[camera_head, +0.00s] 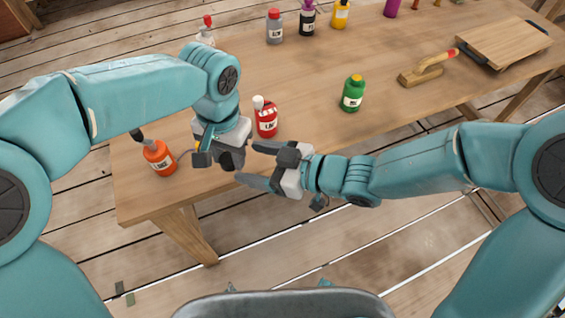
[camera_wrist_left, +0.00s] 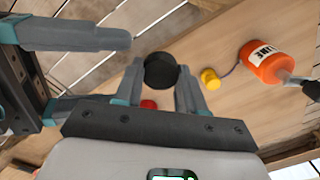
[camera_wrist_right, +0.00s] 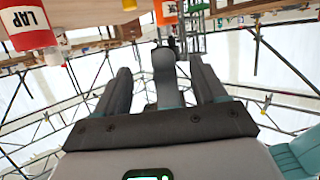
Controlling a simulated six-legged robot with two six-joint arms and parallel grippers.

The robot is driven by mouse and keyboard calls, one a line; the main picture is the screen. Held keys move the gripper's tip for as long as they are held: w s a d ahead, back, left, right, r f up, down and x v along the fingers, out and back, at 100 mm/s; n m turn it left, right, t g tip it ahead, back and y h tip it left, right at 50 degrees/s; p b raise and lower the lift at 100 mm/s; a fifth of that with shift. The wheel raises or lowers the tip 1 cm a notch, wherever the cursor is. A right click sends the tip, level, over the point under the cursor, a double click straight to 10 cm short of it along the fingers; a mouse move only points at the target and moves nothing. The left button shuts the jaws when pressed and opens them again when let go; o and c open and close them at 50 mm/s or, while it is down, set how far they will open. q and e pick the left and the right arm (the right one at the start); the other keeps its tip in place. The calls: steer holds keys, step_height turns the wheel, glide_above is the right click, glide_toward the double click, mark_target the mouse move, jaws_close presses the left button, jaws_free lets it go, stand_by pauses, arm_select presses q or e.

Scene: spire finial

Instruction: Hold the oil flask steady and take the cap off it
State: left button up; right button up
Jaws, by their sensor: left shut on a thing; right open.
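My left gripper (camera_head: 230,160) is shut on a dark, round-topped thing (camera_wrist_left: 161,70), which I take for the oil flask. In the left wrist view it sits between the fingertips of the left gripper (camera_wrist_left: 160,88). Its sides are mostly hidden, and I cannot tell the cap from the body. My right gripper (camera_head: 246,162) is open, with its fingers pointing at the left gripper. In the right wrist view a grey left finger (camera_wrist_right: 168,82) shows between the fingers of the right gripper (camera_wrist_right: 160,72).
An orange bottle (camera_head: 159,158) and a red bottle (camera_head: 266,122) stand on the table close to the grippers. A yellow cap (camera_wrist_left: 210,78) lies near the orange bottle.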

arm_select(q)
steer(key=w+d+n, duration=0.4)
steer(key=w+d, duration=0.3)
steer(key=d, duration=0.1)
steer(key=a+f+m, duration=0.1)
steer(key=f+m, duration=0.1)
steer(key=m, duration=0.2)
steer(key=s+a+f+m, duration=0.1)
steer(key=f+m, duration=0.2)
steer(key=m, duration=0.2)
steer(key=s+a+f+m, duration=0.1)
steer(key=f+m, duration=0.1)
steer(key=m, duration=0.2)
steer(key=shift+f, duration=0.4)
steer(key=m, duration=0.1)
steer(key=f+m, duration=0.1)
steer(key=m, duration=0.1)
steer(key=shift+s+a+f+m, duration=0.15)
steer(key=shift+a+f+m, duration=0.15)
steer(key=shift+a, duration=0.1)
arm_select(e)
steer(key=v, duration=0.7)
steer(key=shift+d, duration=0.2)
